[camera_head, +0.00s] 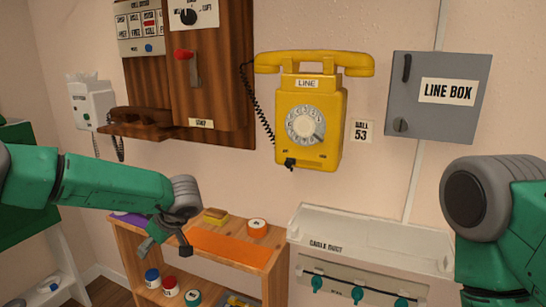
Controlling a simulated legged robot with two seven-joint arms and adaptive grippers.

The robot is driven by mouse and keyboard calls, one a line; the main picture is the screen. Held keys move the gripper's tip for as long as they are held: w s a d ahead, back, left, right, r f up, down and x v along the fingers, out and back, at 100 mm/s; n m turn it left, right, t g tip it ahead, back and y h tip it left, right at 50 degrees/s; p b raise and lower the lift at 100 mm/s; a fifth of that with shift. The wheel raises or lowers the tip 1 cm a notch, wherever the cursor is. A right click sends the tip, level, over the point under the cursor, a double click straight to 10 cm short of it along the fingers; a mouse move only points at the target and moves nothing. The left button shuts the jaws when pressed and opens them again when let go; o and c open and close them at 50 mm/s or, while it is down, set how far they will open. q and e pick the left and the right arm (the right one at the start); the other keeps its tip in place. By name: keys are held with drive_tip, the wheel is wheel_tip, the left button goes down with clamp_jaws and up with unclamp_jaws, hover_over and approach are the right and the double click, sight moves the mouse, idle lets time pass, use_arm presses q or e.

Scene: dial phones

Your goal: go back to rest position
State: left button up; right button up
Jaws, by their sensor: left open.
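My left gripper (167,242) hangs open and empty at the end of the green left arm, in front of the wooden shelf and pointing down. My right arm shows as a green and grey link at the right edge, and its gripper is out of view. A yellow dial phone (325,125) labelled LINE hangs on the wall in the middle, with its handset (314,63) lying across the top. The left gripper is below and to the left of this phone, apart from it.
A wooden shelf (262,262) holds tape and small jars. A white cable duct box (350,232) stands to its right. A grey line box (436,95), a wooden wall panel (226,70) and a white phone (92,103) are on the wall.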

use_arm(q)
drive_tip(key=s+d+f+m+t+h, duration=0.25)
drive_tip(key=s+f+m, duration=0.25)
drive_tip(key=s+f, duration=0.35)
drive_tip(key=s+d+f+m+t+h, duration=0.2)
drive_tip(key=s+d+f+m, duration=0.25)
drive_tip(key=s+f, duration=0.35)
drive_tip(key=s+a+f+m+g, duration=0.1)
drive_tip(key=s+g, duration=0.1)
drive_tip(key=s, duration=0.7)
drive_tip(key=s+a+f+m+g+h, duration=0.1)
drive_tip(key=s+a+m+g, duration=0.1)
drive_tip(key=s, duration=0.6)
drive_tip(key=s+a+f+m+g+h, duration=0.1)
drive_tip(key=s+a+g, duration=0.1)
drive_tip(key=s, duration=0.7)
drive_tip(key=shift+s+f+g, duration=0.35)
drive_tip(key=shift+f, duration=0.05)
drive_tip(key=shift+w+m, duration=0.15)
drive_tip(key=shift+m, duration=0.1)
